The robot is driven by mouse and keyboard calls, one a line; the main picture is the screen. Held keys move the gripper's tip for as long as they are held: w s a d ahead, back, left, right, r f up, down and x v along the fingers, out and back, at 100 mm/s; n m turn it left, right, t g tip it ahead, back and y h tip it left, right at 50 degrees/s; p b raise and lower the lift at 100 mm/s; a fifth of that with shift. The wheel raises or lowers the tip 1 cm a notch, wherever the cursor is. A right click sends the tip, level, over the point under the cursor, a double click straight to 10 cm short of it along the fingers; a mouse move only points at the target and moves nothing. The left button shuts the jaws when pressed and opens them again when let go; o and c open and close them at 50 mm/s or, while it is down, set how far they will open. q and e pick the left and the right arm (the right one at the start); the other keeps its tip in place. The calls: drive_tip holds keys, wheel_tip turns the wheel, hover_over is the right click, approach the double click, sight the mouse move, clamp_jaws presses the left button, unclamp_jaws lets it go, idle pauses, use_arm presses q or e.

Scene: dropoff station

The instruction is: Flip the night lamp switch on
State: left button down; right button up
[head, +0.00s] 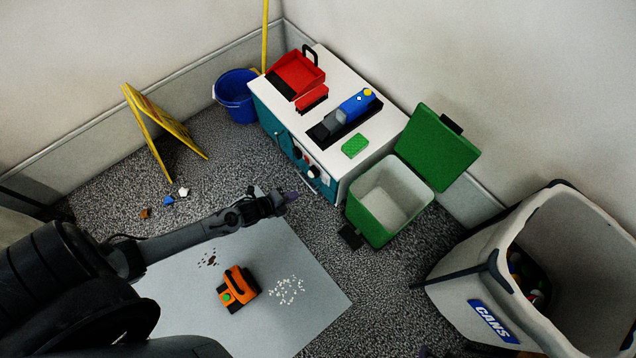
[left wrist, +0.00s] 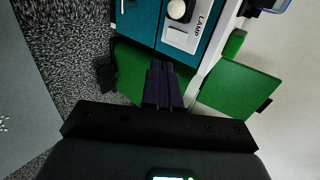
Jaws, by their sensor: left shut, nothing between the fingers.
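The lamp switch panel (left wrist: 183,36), a pale plate marked LAMP, is on the teal front of the cabinet at the top of the left wrist view. In the head view the cabinet front shows small controls (head: 313,172), too small to read. My left gripper (head: 291,196) is shut and empty, in front of and apart from the cabinet. Its dark fingers (left wrist: 160,66) point toward the panel from below in the left wrist view. The switch's position cannot be made out.
The white-topped cabinet (head: 375,141) carries a red dustpan (head: 297,72), a blue bottle (head: 357,102) and a green sponge (head: 355,146). An open green bin (head: 372,220) stands right beside it. A cans bin (head: 463,297) is at right. An orange device (head: 238,287) lies on the grey mat (head: 318,291).

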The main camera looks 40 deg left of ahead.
use_arm(q)
drive_tip(key=shift+s+a+f, duration=0.1)
drive_tip(key=shift+s+f, duration=0.05)
drive_tip(key=shift+s, duration=0.05)
drive_tip(key=b, duration=1)
approach(324, 179)
drive_tip(key=w+f, duration=0.4)
drive_tip(key=f, duration=0.2)
drive_tip(key=shift+w+d, duration=0.4)
drive_tip(key=shift+d, duration=0.1)
